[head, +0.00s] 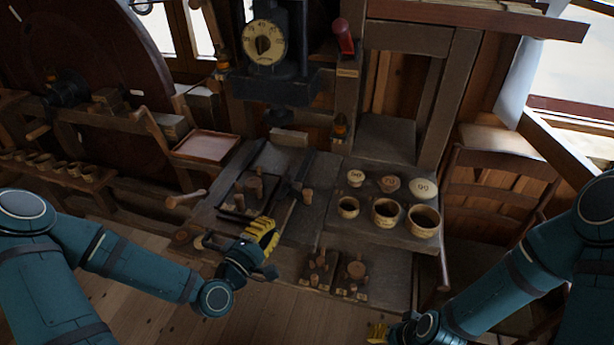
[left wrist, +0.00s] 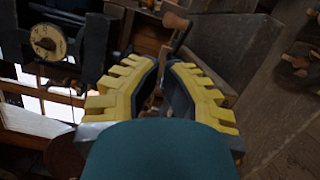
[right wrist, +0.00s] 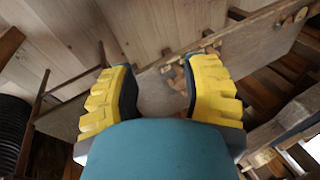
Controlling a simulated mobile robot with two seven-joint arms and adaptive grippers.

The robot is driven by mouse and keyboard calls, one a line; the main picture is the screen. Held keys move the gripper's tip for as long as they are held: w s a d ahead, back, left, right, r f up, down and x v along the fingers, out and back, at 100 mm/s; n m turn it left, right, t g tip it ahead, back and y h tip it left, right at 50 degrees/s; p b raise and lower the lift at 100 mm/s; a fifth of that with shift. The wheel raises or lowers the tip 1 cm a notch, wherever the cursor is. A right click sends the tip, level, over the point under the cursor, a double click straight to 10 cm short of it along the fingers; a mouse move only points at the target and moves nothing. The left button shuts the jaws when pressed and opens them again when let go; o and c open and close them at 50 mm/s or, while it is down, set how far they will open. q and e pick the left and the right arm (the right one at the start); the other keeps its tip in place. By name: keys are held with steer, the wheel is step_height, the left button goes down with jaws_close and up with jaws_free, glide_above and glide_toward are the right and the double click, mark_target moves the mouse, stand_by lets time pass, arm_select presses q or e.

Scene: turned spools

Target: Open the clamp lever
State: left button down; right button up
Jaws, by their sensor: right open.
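I cannot tell for sure which part is the clamp lever. A red-handled lever (head: 344,38) stands upright on the post beside the dial. A wooden handle (head: 185,198) sticks out at the bench's left edge. My left gripper (head: 265,235) is low over the front left of the bench, right of that handle. In the left wrist view (left wrist: 163,62) its fingertips are close together with a narrow gap; whether they hold anything is unclear. My right gripper (head: 377,332) is at the bottom of the head view, away from the bench. It is open and empty (right wrist: 160,65).
Several turned cups (head: 386,212) and numbered discs (head: 423,188) stand on the bench's right. Small pegged blocks (head: 355,272) sit at its front. A dial (head: 264,42) is at the back. A chair (head: 490,195) stands right; a large wheel (head: 80,60) left. Bare floor (head: 260,315) lies in front.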

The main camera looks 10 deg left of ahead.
mark_target(296, 192)
arm_select(q)
steer(key=m+b, duration=0.1)
steer(key=w+m+b, duration=0.1)
steer(key=shift+w+d+f+m+h, duration=0.2)
steer(key=shift+w+m+h, duration=0.1)
steer(key=b+x, duration=0.8)
steer(key=x, duration=0.2)
steer(key=shift+w+d, duration=0.3)
steer(key=shift+w, duration=0.05)
arm_select(e)
step_height(296, 192, down, 9)
steer(key=s, duration=0.1)
steer(key=shift+s+f+g, duration=0.2)
steer(key=shift+s+g, duration=0.1)
arm_select(q)
steer(key=shift+r, duration=0.15)
